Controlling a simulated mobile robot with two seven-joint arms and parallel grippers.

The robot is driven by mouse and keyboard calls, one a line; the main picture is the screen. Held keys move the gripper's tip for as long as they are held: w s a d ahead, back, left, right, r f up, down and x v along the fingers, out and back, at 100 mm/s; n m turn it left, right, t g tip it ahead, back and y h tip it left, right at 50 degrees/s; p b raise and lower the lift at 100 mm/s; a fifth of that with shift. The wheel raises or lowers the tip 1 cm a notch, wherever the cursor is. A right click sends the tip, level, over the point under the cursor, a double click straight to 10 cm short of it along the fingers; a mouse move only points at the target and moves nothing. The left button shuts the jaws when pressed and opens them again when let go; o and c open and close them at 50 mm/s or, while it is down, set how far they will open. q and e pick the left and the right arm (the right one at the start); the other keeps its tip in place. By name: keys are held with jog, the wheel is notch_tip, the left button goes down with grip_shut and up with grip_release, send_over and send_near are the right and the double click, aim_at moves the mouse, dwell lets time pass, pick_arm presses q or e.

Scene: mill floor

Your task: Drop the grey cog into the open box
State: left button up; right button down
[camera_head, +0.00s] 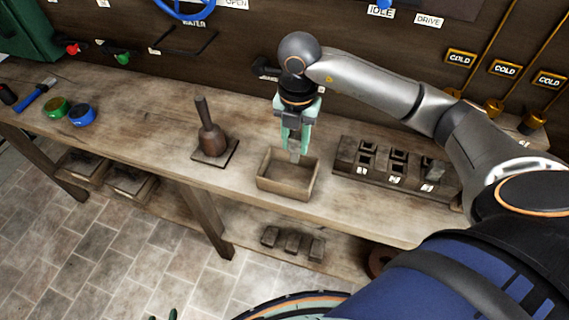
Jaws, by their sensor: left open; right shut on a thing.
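My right gripper (294,146) points down over the open box (286,187), a small wooden box on the bench. It is shut on a small grey piece, seemingly the grey cog (295,156), which shows between and below the fingers. The cog is over the box's back part; I cannot tell whether it is above the rim or just inside. The fingers hide much of the cog. The box's visible floor looks empty. The tips of my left gripper (163,316) just show at the bottom edge, open and far from the box.
A mallet-like tool (210,138) stands on a plate left of the box. A slotted block (393,170) with labelled pockets sits close on its right. Green and blue rings (81,115) lie at the bench's left. The wall with knobs and levers rises behind.

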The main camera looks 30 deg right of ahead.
notch_tip(320, 180, down, 6)
jog(key=b, duration=0.4)
jog(key=shift+r, duration=0.15)
jog(key=shift+c, duration=2.3)
grip_release()
jog(key=shift+r, duration=0.1)
notch_tip(320, 180, up, 12)
jog(key=shift+r+p, duration=0.2)
jog(key=shift+p, duration=0.25)
